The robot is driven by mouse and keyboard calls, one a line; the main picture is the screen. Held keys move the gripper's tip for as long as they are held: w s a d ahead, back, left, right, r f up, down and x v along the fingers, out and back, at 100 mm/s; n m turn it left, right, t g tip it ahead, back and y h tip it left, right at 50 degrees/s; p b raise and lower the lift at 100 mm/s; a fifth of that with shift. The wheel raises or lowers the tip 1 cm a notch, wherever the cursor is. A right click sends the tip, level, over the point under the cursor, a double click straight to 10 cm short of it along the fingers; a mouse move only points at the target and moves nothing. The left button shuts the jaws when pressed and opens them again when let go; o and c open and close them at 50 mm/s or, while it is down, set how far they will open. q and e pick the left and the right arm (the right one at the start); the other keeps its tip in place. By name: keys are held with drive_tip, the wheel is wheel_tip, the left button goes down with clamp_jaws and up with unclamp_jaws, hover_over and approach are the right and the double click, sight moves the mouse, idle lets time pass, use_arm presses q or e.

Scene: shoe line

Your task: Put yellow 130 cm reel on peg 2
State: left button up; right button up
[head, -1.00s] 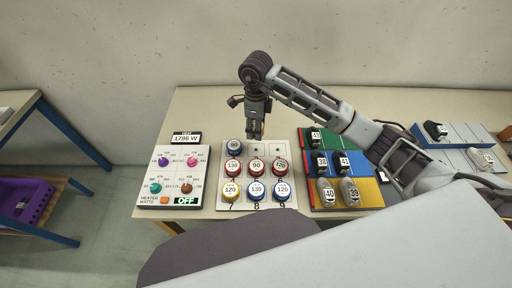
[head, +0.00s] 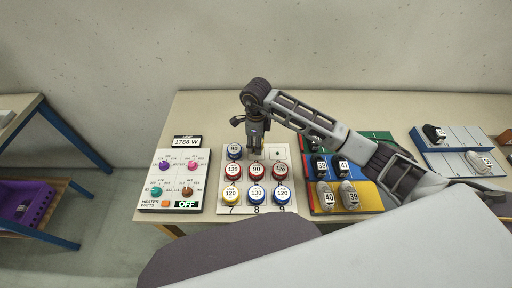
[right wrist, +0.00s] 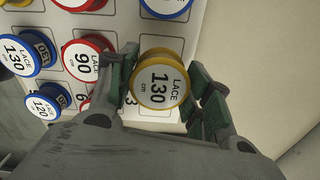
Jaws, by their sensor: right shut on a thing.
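My right gripper (head: 257,143) is over the back middle of the white peg board (head: 302,206) in the head view, where peg 2 is hidden behind it. In the right wrist view it is shut on the yellow 130 cm reel (right wrist: 160,80), with a green-lined finger on each side. The reel's label faces the camera. The board shows beneath it, with a printed 3 beside the left finger; I cannot tell whether the reel touches the board. A blue 90 reel (head: 234,151) sits at the back left of the board. My left gripper is not in view.
Red reels (head: 256,170) fill the board's middle row. A yellow 120 (head: 230,194) and two blue reels (head: 257,193) fill the front row. The back right peg (head: 278,153) is bare. A heater panel (head: 175,180) stands left, a coloured shoe board (head: 375,198) right.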

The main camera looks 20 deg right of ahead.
drive_tip(key=shift+f, duration=1.55)
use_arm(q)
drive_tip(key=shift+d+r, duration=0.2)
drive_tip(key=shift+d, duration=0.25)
use_arm(e)
drive_tip(key=shift+f, duration=0.1)
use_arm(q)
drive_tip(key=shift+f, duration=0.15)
use_arm(e)
drive_tip(key=shift+f, duration=0.15)
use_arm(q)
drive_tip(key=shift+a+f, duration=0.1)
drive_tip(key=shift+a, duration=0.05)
use_arm(e)
drive_tip(key=shift+f, duration=0.1)
